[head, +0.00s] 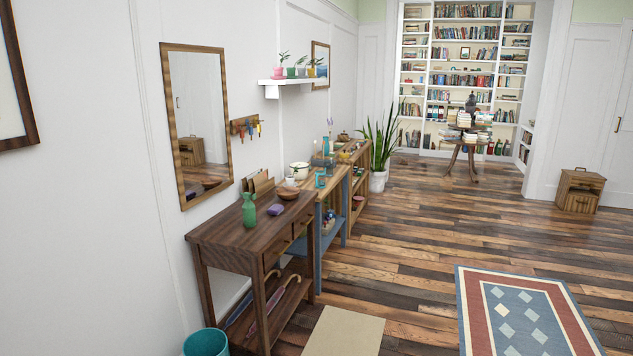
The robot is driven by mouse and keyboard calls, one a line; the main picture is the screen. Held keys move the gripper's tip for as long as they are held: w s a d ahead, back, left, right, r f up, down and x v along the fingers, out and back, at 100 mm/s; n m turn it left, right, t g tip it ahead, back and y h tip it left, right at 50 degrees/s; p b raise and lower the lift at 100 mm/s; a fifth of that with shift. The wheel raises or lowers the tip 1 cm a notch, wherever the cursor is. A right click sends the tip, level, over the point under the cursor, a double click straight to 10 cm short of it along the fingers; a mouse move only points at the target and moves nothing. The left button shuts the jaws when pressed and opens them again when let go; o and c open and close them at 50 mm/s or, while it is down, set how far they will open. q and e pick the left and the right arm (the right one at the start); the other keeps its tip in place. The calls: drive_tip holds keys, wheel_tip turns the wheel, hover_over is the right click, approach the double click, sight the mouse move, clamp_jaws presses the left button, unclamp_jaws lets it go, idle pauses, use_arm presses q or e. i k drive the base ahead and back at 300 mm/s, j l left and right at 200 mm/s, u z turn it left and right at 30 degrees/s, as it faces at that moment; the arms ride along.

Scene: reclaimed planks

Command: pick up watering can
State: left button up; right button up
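No watering can shows clearly enough for me to name it with certainty. A small turquoise object (320,180) stands near the front end of the second table (342,190); it is too small to tell whether it is the can. A white pot-like vessel (300,170) is just behind and left of it, and a bluish item (323,159) sits farther back. Neither of my grippers is in view.
A dark wooden console (230,229) stands nearest along the left wall, with a green vase (249,209) on it. A teal bin (206,342) stands at its front. A beige mat (345,331) and patterned rug (525,315) lie on open plank floor.

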sight(319, 175)
drive_tip(key=i+l+z, duration=0.4)
drive_tip(key=i, duration=0.6)
drive_tip(key=i+z, duration=0.4)
drive_tip(key=i, duration=0.65)
drive_tip(key=i+u, duration=0.25)
drive_tip(key=i, duration=0.25)
drive_tip(key=i+l+u, duration=0.2)
drive_tip(key=i, duration=0.25)
drive_tip(key=i+l+u, duration=0.25)
drive_tip(key=i, duration=0.25)
